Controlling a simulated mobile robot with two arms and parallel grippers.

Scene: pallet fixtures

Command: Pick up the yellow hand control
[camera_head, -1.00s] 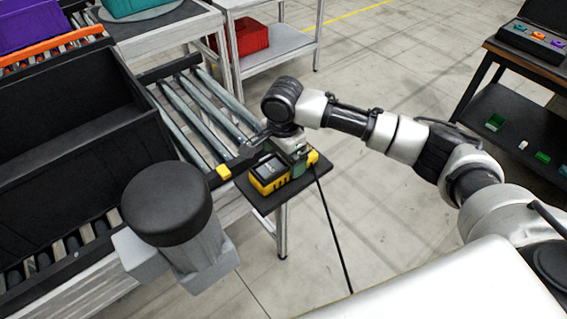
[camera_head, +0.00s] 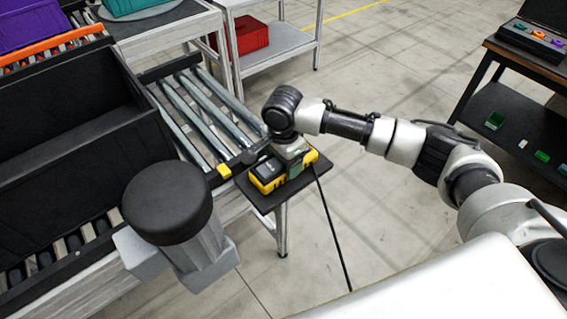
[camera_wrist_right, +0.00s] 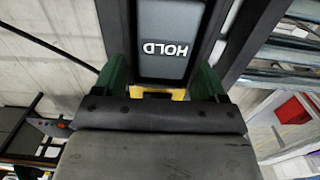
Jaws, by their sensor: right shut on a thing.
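The yellow hand control (camera_head: 266,174), yellow with a dark top face, is on a small black shelf (camera_head: 262,201) at the end of the roller conveyor. A black cable hangs down beside it. My right gripper (camera_head: 293,168) points down over its middle; the palm hides part of the control. In the right wrist view, the green fingers of the gripper (camera_wrist_right: 163,80) are on either side of the hand control (camera_wrist_right: 168,48), whose dark face reads HOLD. The gripper is shut on it. I see no gap to the shelf. My left gripper is not in view.
A large black crate (camera_head: 75,165) stands on the conveyor to the left. Rollers (camera_head: 205,105) run behind the shelf. A rack holds a red bin (camera_head: 250,38) at the back. A dark table (camera_head: 535,60) stands at the right. The floor between is clear.

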